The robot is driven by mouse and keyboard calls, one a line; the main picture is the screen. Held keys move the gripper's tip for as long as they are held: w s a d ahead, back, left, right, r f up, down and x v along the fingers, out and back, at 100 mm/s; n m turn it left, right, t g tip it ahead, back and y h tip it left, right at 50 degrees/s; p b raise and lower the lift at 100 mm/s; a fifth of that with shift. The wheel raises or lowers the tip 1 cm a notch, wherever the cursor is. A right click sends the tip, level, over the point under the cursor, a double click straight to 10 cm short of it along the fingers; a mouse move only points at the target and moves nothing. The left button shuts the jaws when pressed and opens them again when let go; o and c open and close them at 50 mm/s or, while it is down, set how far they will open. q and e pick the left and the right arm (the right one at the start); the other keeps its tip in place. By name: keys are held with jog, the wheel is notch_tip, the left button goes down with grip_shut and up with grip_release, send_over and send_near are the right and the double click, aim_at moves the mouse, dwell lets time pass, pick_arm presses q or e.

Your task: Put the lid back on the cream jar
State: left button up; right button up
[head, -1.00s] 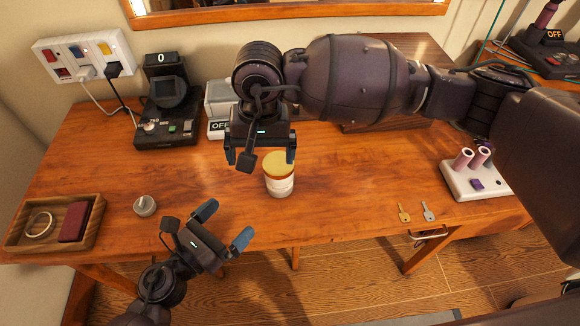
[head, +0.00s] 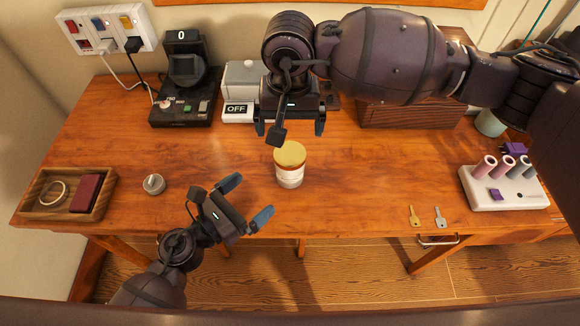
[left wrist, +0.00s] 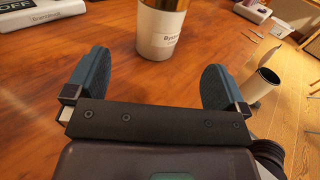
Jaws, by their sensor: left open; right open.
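The white cream jar (head: 289,179) stands upright on the wooden desk. A gold lid (head: 290,154) sits on its top and looks level; whether it is fully seated I cannot tell. In the left wrist view the white jar body (left wrist: 158,35) stands beyond and between my fingers, with the gold lid (left wrist: 163,4) cut off by the top edge. My left gripper (head: 248,200) is open and empty, left of and nearer than the jar, apart from it. My right gripper (head: 290,128) is open and empty, just behind and above the jar.
A wooden tray (head: 107,208) and a grey knob-like piece (head: 153,184) lie at left. Two keys (head: 426,217) lie near the front edge. A white holder (head: 508,199) with rollers stands at right. Devices (head: 186,105) and a wooden box (head: 410,115) line the back. Desk around the jar is clear.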

aim_at(279, 174)
pick_arm(q)
jog(key=x, duration=1)
jog(key=shift+w+d, duration=0.1)
jog(key=shift+d, duration=0.05)
